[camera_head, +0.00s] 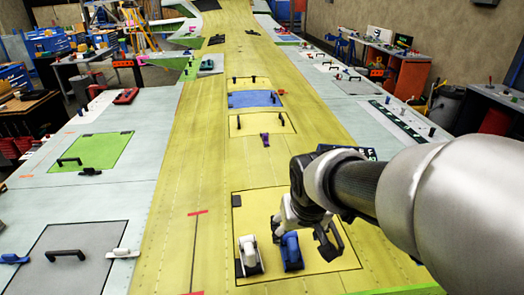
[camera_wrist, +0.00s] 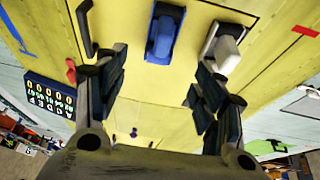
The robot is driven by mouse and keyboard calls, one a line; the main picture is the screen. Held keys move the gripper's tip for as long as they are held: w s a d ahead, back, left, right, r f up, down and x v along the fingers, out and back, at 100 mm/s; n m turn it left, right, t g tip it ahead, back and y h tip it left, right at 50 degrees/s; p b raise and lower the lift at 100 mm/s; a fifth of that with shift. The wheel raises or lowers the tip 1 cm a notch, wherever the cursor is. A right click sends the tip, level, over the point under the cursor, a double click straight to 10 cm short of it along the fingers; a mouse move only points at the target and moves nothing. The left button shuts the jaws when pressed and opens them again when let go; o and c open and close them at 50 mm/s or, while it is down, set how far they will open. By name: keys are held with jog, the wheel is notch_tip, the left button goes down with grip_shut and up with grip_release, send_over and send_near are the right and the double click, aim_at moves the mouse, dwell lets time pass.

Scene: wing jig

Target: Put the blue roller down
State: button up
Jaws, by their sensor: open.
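The blue roller (camera_head: 291,252) rests on the yellow panel (camera_head: 330,262) in the front middle of the wing. It also shows at the top of the wrist view (camera_wrist: 163,35). A white roller-like tool (camera_head: 249,256) stands just left of it in the head view and to its right in the wrist view (camera_wrist: 225,48). My gripper (camera_head: 303,236) is by the blue roller, its fingers spread wide. In the wrist view my gripper (camera_wrist: 160,80) is empty between its fingers, and the blue roller lies beyond the fingertips.
A black handle (camera_wrist: 86,28) stands on the panel near one finger in the wrist view. A dark lettered board (camera_wrist: 50,96) lies beside the wing. Farther up the wing are a blue panel (camera_head: 256,99) and a small purple thing (camera_head: 265,139). The yellow skin between is mostly clear.

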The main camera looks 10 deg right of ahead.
jog(key=s+r, duration=0.2)
jog(key=s, duration=0.7)
jog(key=s+r, duration=0.2)
jog(key=s, duration=0.6)
jog(key=shift+s+d+r, duration=0.25)
jog(key=shift+s+d, duration=0.05)
jog(key=shift+s, duration=0.1)
notch_tip(320, 180, down, 8)
jog(key=b, duration=0.8)
jog(key=shift+f, duration=0.15)
